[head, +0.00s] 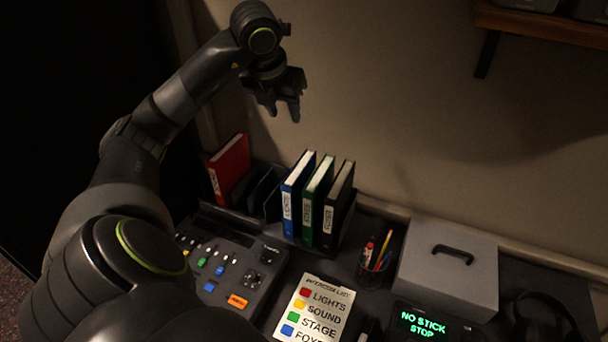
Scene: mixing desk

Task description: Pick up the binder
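Several binders stand in a dark rack at the back of the desk. A red binder (231,163) is at the left end and leans. A blue binder (296,192), a green binder (317,197) and a black binder (338,206) stand side by side to its right, with pale spine labels. My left gripper (284,112) hangs in front of the wall, above the binders and apart from them. Its fingers point down and are spread, with nothing between them. My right gripper is not in view.
A control panel (222,246) and a checklist board (312,312) lie in front of the rack. A pen cup (372,266), a grey box (448,265) with a black handle, a lit "NO STICK STOP" display (423,325) and headphones (543,318) are to the right. A wooden shelf (545,24) juts out top right.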

